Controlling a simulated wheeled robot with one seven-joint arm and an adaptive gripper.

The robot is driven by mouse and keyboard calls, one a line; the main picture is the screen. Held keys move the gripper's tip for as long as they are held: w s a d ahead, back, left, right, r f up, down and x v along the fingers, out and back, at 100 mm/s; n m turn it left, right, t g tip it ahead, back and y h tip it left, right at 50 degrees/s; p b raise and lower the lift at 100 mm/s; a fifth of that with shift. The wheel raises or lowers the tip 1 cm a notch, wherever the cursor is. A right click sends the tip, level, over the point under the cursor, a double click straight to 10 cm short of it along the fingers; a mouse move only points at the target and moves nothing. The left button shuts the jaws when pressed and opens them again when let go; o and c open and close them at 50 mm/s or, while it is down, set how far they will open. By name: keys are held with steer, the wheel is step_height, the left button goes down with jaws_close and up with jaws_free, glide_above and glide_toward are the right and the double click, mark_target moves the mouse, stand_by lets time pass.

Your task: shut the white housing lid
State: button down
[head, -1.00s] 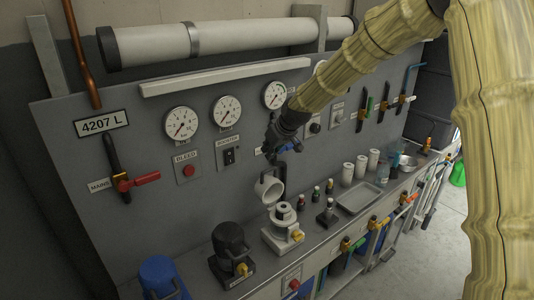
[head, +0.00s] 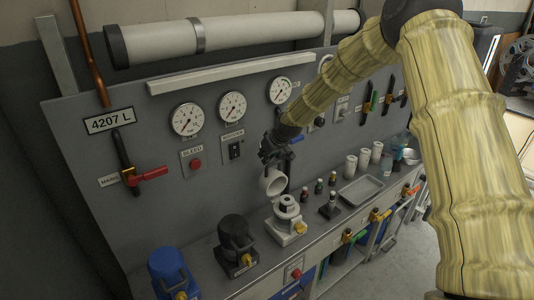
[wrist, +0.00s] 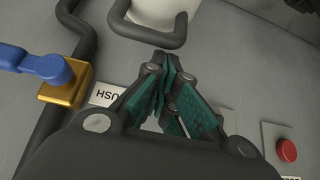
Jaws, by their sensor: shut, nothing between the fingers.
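The white housing (head: 287,222) stands on the bench with a yellow valve at its front. Its white lid (head: 272,184) is open, tipped up behind and above the body, with its round hollow side showing. My gripper (head: 268,163) is shut and empty, pointing down just above the lid's upper edge. In the wrist view the closed green-padded fingers (wrist: 167,70) lie close to a dark loop and the white lid (wrist: 165,12) at the top. I cannot tell whether the fingers touch the lid.
A black-lidded housing (head: 235,245) and a blue one (head: 172,272) stand to the left. Small bottles (head: 319,187) and a grey tray (head: 361,190) are to the right. The panel behind carries gauges (head: 232,106), a red button (wrist: 286,150) and a blue-handled valve (wrist: 45,68).

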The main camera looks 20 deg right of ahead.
steer(key=shift+s+f+b, duration=0.1)
steer(key=shift+s+b, duration=0.05)
steer(key=shift+b, duration=0.2)
steer(key=shift+s, duration=0.15)
steer(key=shift+s+d+t+b, duration=0.15)
steer(key=shift+s+t+b, duration=0.15)
steer(key=shift+b, duration=0.1)
steer(key=shift+s+b, duration=0.15)
steer(key=shift+b, duration=0.2)
